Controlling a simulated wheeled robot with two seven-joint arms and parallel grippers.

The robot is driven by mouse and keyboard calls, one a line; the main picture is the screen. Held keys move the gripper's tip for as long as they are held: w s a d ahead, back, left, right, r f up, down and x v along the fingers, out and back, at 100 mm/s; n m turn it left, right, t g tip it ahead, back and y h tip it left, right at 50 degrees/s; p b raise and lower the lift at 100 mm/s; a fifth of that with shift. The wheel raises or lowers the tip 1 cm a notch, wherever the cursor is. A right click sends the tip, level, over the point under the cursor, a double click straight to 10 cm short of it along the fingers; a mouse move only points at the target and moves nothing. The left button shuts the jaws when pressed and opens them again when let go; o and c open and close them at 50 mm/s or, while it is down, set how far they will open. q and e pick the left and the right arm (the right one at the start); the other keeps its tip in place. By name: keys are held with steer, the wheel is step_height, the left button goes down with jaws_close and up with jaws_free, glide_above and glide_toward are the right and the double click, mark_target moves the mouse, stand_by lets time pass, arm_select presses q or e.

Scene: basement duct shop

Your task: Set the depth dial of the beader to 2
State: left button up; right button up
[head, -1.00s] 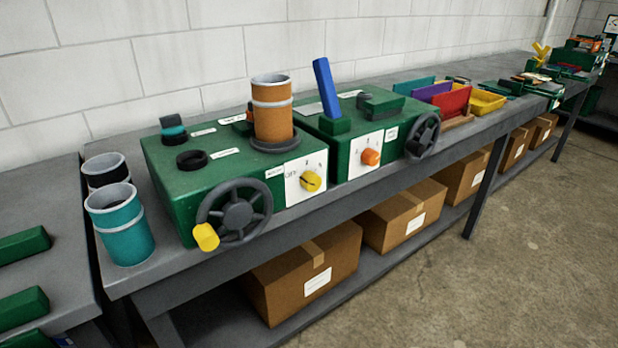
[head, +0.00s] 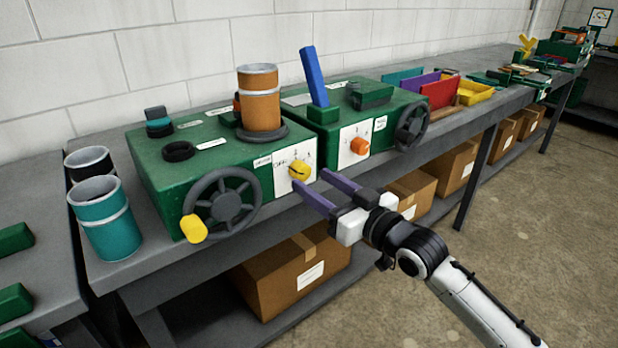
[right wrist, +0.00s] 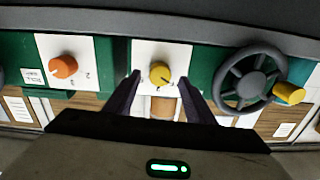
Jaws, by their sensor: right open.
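Two green machines stand on the bench, the nearer one (head: 215,165) at left and the farther one (head: 392,112) at right. The nearer has a yellow dial (head: 299,170) on a white plate marked OFF plus small marks. The farther has an orange dial (head: 360,146). The name labels are too small to read, so I cannot tell which is the beader, nor the exact dial settings. My right gripper (head: 311,179) is open and empty, its purple fingers pointing at the yellow dial. In the right wrist view the yellow dial (right wrist: 159,73) shows between the fingertips, seemingly still ahead of them. My left gripper is out of view.
A black handwheel (head: 222,200) with a yellow handle projects beside the yellow dial; another handwheel (head: 411,124) is on the farther machine. An orange duct piece (head: 259,103) stands on the nearer machine. Cardboard boxes (head: 291,265) sit on the lower shelf.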

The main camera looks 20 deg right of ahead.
mark_target(305, 175)
steer(key=shift+x, duration=1.15)
steer(key=shift+w+a, duration=0.15)
steer(key=shift+w, duration=0.1)
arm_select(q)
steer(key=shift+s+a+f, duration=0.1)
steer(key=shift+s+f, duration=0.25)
arm_select(e)
steer(key=shift+w, duration=0.1)
steer(key=shift+c, duration=0.4)
